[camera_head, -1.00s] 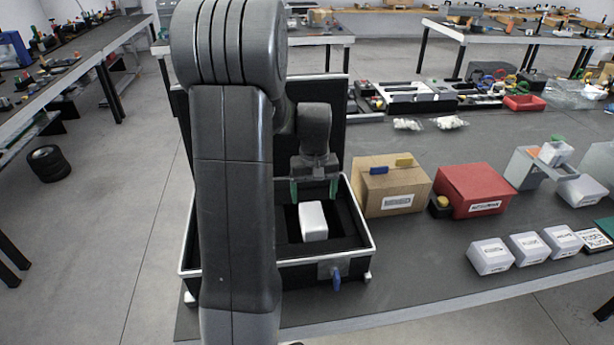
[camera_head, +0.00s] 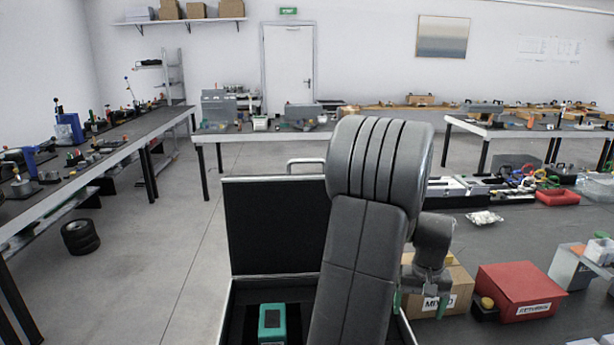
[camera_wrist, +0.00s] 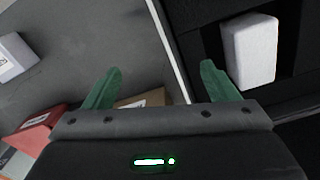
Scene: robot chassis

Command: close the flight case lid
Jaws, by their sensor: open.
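The black flight case has silver edges. Its lid (camera_head: 275,225) stands upright and open at the back in the head view, a handle on top. The case body (camera_head: 228,312) is cut off at the bottom and partly hidden by my arm. In the head view my gripper (camera_head: 422,300) is right of the case.
A cardboard carton (camera_head: 462,290) stands close right of the case, partly behind my gripper. The floor left of the case is clear except for black wheels (camera_head: 80,237).

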